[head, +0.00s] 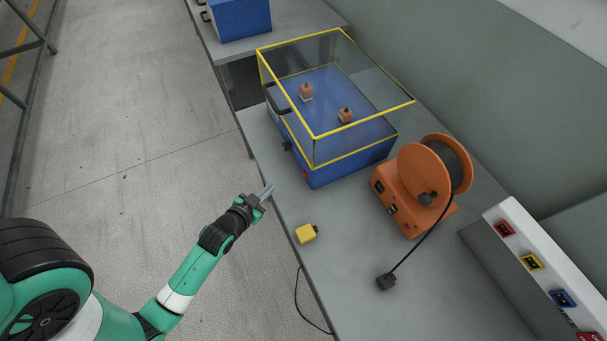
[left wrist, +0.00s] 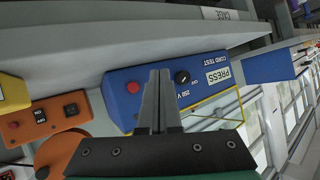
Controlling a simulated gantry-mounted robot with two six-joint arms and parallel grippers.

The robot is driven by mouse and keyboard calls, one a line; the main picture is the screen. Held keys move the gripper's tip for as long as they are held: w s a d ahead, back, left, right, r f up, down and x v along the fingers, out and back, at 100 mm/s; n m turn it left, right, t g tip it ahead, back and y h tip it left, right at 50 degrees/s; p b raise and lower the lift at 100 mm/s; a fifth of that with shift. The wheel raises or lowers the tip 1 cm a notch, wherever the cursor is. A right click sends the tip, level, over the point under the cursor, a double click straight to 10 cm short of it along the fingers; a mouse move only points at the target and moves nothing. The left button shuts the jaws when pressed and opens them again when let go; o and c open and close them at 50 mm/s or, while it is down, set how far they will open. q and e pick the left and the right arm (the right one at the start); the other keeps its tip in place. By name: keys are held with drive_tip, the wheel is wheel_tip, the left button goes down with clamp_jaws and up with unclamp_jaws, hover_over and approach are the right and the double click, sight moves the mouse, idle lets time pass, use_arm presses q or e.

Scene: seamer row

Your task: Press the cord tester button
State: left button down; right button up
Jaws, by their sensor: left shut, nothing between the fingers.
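The cord tester is a blue box (head: 345,165) with a clear, yellow-edged cover (head: 335,85) over its top, standing on the grey bench. Its front panel (left wrist: 205,68) shows in the left wrist view, with a red button (left wrist: 133,87), a black knob (left wrist: 182,77) and "CORD TEST" and "PRESS" labels. In the head view the red button (head: 305,175) is low on the front face. My left gripper (head: 268,190) is shut and empty, apart from the box near the bench's front edge. In the left wrist view its fingers (left wrist: 159,72) overlap the panel between button and knob.
A yellow block (head: 306,233) sits on the bench near the gripper. An orange cord reel (head: 385,190) stands to the right, its cord leading to a black plug (head: 386,282). A white socket panel (head: 535,250) is further right.

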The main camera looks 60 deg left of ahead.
sight(304, 175)
use_arm(q)
drive_tip(key=w+b, duration=0.2)
drive_tip(key=w, duration=0.5)
drive_tip(key=shift+d+b, duration=0.2)
drive_tip(key=shift+b, duration=0.1)
drive_tip(key=shift+w, duration=0.5)
drive_tip(key=shift+w, duration=0.15)
idle(1.1)
drive_tip(key=shift+w, duration=0.25)
drive_tip(key=shift+w, duration=0.45)
idle(0.6)
drive_tip(key=shift+s, duration=0.1)
drive_tip(key=shift+s+p, duration=0.4)
drive_tip(key=shift+s, duration=0.35)
